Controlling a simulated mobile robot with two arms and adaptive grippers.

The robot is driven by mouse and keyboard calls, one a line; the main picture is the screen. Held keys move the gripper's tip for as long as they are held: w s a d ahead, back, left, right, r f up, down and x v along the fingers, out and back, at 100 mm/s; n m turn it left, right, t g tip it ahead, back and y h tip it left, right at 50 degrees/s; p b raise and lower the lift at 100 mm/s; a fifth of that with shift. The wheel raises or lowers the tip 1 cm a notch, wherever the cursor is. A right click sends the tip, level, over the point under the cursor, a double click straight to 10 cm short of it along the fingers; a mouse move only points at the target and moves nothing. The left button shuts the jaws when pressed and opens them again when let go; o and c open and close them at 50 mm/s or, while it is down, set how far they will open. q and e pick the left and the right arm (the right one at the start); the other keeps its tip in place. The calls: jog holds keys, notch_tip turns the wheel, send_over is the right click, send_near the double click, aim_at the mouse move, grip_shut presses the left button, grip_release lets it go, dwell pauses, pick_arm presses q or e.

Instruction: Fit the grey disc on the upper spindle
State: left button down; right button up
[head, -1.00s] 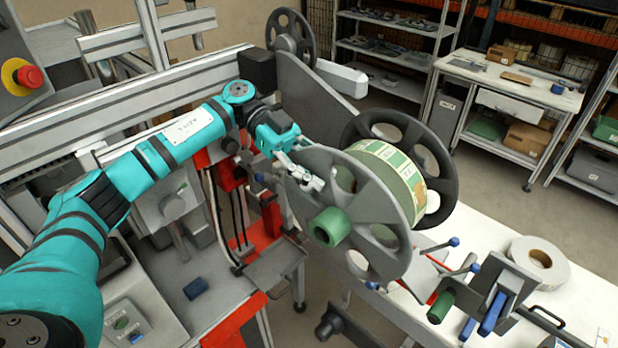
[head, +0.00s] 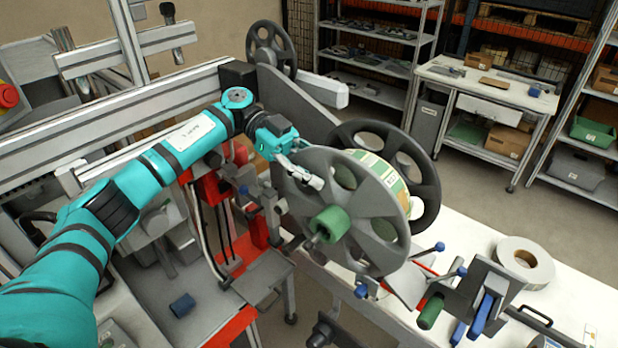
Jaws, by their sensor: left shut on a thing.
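The grey disc (head: 366,232), a spoked flange with round cut-outs, stands upright in front of a label roll (head: 385,178). My left gripper (head: 308,177) is shut on the disc's upper left part. A green hub (head: 331,222) shows at the disc's centre, with a small dark tip beside it. The disc hides much of the roll and the upper spindle, so I cannot tell how far the disc is on the spindle. A darker spoked disc (head: 427,190) stands behind the roll. My right gripper is not in view.
A lower green-ended part (head: 431,311) and blue-knobbed levers (head: 462,271) are at the lower right. A white tape roll (head: 525,262) lies on the white table (head: 480,235). Another spoked reel (head: 271,48) stands at the back. A blue block (head: 182,305) lies lower left.

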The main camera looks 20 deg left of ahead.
pick_arm(q)
jog(key=shift+w+d, duration=0.2)
jog(key=shift+w, duration=0.25)
jog(key=shift+w, duration=0.1)
jog(key=shift+w+d, duration=0.15)
jog(key=shift+w, duration=0.2)
jog(key=c, duration=1.3)
grip_release()
jog(key=shift+s, duration=0.15)
jog(key=shift+c, duration=0.2)
